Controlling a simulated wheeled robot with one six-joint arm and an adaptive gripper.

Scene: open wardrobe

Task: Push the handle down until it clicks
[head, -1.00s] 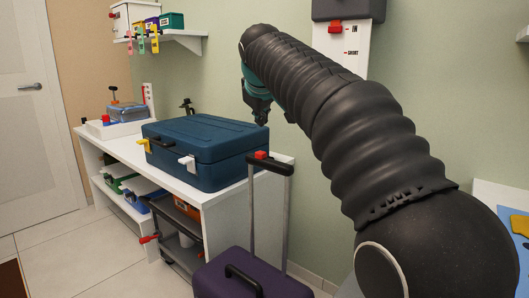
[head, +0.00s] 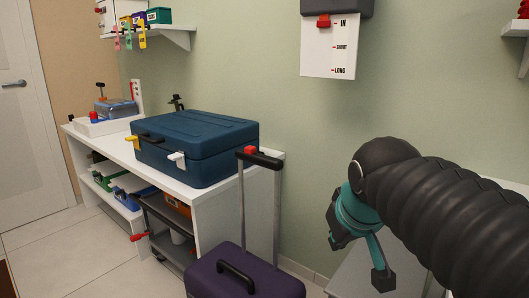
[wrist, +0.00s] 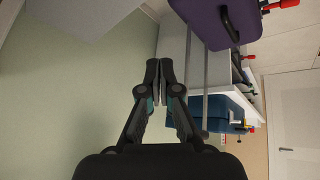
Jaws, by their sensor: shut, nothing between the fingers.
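The purple suitcase (head: 245,278) stands on the floor in the head view. Its pull handle is raised on two grey rails, with a black grip (head: 265,161) across the top and a red button (head: 249,150) on it. My gripper (head: 383,280) is to the right of the handle and lower than the grip in the picture, clear of it. In the wrist view the fingers (wrist: 160,68) are together with nothing between them.
A white shelf bench (head: 215,210) with a blue case (head: 195,150) on it stands behind and left of the suitcase. A pale surface lies under my arm on the right.

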